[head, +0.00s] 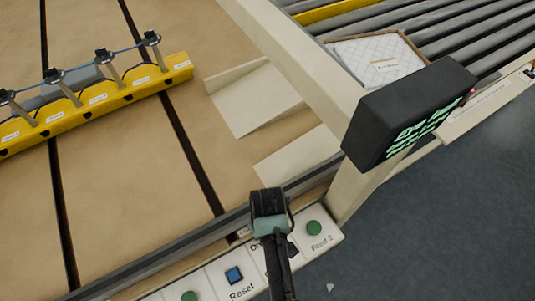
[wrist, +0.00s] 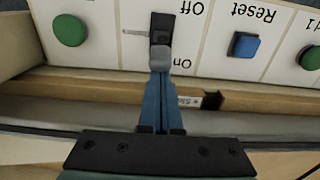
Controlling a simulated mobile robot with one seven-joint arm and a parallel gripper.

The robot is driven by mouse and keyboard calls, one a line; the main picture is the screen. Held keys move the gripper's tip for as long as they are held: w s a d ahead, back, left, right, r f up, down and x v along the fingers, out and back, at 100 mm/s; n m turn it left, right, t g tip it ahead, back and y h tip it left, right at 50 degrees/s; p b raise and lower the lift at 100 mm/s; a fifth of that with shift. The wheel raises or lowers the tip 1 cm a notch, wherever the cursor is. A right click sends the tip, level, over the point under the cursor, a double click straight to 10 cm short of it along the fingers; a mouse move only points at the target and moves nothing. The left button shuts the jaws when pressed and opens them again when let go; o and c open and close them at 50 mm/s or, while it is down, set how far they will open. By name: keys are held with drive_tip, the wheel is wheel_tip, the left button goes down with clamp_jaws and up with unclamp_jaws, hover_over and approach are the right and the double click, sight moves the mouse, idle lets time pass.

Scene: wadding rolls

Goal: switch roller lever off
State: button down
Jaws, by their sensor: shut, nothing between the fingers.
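The roller lever (wrist: 162,28) is a small black switch with a thin silver pin pointing left, on a white panel (wrist: 218,30). In the wrist view the panel's "Off" label lies above and "On" lies below, both upside down. My gripper (wrist: 160,60) has its blue fingers shut together with nothing between them. Its grey tips are right at the lower edge of the lever. Whether they touch it I cannot tell. In the head view my arm covers most of the lever, and the fingertips cannot be made out.
A blue Reset button (wrist: 245,44) and a green button (wrist: 69,30) flank the lever. A dark display box (head: 405,115) on a beige post (head: 320,75) stands close on the right. A yellow rail (head: 105,105) and grey rollers (head: 450,45) lie behind.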

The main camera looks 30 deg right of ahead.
drive_tip(key=shift+s+r+t+p, duration=0.15)
drive_tip(key=shift+s+t+p, duration=0.05)
drive_tip(key=shift+t+p, duration=0.2)
drive_tip(key=shift+s+r, duration=0.1)
drive_tip(key=shift+s, duration=0.05)
drive_tip(key=shift+s+r+t+p, duration=0.15)
drive_tip(key=shift+s+t+p, duration=0.5)
drive_tip(key=shift+t, duration=0.25)
drive_tip(key=s+t, duration=0.2)
drive_tip(key=shift+t, duration=0.4)
drive_tip(key=shift+s+d+r, duration=0.1)
drive_tip(key=shift+s+r, duration=0.05)
drive_tip(key=shift+s, duration=0.2)
drive_tip(key=shift+s+p, duration=0.3)
drive_tip(key=shift+s+f, duration=0.15)
drive_tip(key=shift+f, duration=0.05)
drive_tip(key=shift+r, duration=0.1)
